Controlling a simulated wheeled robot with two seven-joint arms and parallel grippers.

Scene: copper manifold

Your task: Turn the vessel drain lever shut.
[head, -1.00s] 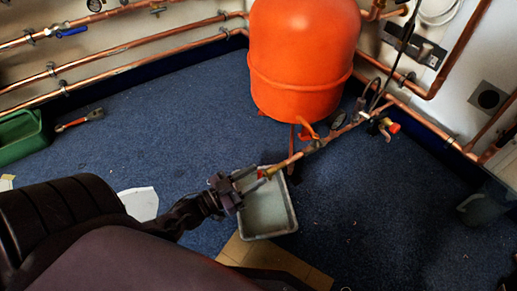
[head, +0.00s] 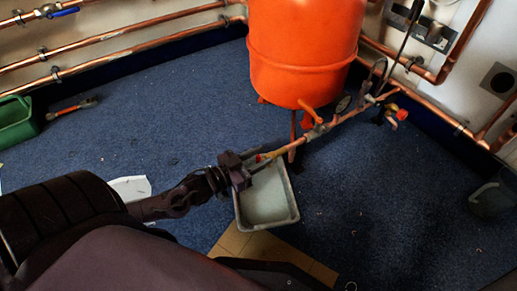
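The orange vessel (head: 303,55) stands at the upper middle. A copper pipe (head: 345,118) runs below it, slanting down-left to a brass drain end (head: 277,153). A small red lever (head: 260,158) shows at that end, partly hidden by my gripper. My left gripper (head: 258,162) comes in from the lower left, with its fingertips at the lever. The fingers look apart, with the lever close to or between them; contact cannot be made out. My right gripper is not in view.
A grey tray (head: 289,217) lies on the blue carpet under the drain end. Tan board (head: 232,241) lies by it. A red-handled tool (head: 68,109) and green bin (head: 14,125) are at left. Copper pipes (head: 110,50) line the walls. A red-capped valve (head: 401,114) is at right.

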